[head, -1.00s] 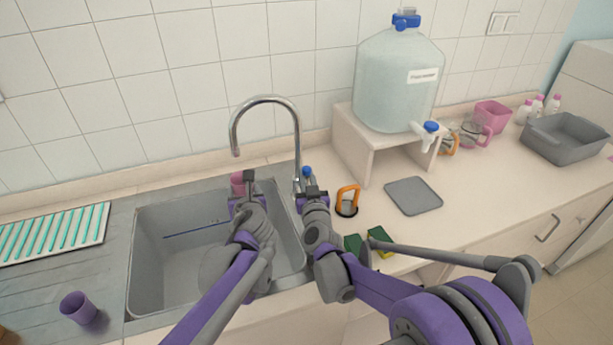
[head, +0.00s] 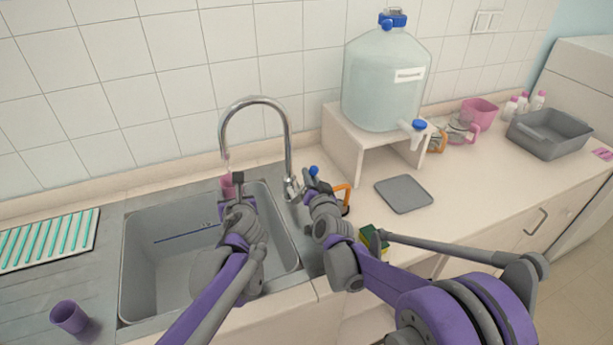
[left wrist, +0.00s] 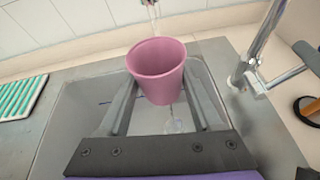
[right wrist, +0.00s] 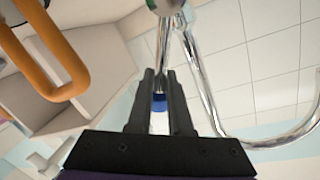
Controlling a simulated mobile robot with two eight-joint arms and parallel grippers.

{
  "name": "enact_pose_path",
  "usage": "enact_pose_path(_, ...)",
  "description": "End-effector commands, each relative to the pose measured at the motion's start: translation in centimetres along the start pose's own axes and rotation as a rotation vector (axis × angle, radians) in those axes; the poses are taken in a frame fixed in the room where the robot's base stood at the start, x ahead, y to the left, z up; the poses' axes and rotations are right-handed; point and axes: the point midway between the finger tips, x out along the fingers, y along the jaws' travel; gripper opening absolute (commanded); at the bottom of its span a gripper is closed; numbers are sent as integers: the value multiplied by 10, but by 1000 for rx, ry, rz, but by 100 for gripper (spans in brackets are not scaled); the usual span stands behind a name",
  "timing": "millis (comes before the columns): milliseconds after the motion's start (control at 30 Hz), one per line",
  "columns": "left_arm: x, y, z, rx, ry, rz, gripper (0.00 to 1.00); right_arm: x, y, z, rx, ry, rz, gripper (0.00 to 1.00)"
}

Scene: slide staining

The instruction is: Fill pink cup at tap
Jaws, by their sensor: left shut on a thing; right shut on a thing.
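The pink cup (left wrist: 157,72) is upright between the fingers of my left gripper (left wrist: 160,100), which is shut on it over the sink. In the head view the cup (head: 228,186) is under the spout of the chrome tap (head: 256,104). A thin water stream (left wrist: 153,16) comes down behind the cup's far rim. A clear streak (left wrist: 172,124) shows below the cup, so I cannot tell whether water enters it. My right gripper (right wrist: 161,95) is shut at the tap's blue-tipped lever (head: 314,171); its fingers partly hide the lever in the right wrist view.
The grey sink (head: 130,268) lies below. A purple cup (head: 69,317) stands left of it, near a striped drying mat (head: 48,240). An orange-handled thing (head: 346,194) and a sponge (head: 372,240) are close to my right arm. A large water jug (head: 385,85) stands on a raised stand.

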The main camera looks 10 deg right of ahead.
Motion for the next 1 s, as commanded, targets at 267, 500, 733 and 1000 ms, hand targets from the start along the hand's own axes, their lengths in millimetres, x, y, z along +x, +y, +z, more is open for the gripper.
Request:
enact_pose_path(267, 0, 0, 1, 0, -1, 0, 14, 2, 5, -6, 40, 6, 6, 0)
enact_pose_path(500, 0, 0, 1, 0, -1, 0, 14, 2, 6, -6, 43, 6, 7, 0)
enact_pose_path(733, 0, 0, 1, 0, -1, 0, 14, 2, 6, -5, 42, 4, 6, 39)
enact_pose_path(1000, 0, 0, 0, 0, 0, 0, 14, 1, 5, -3, 42, 0, 5, 48)
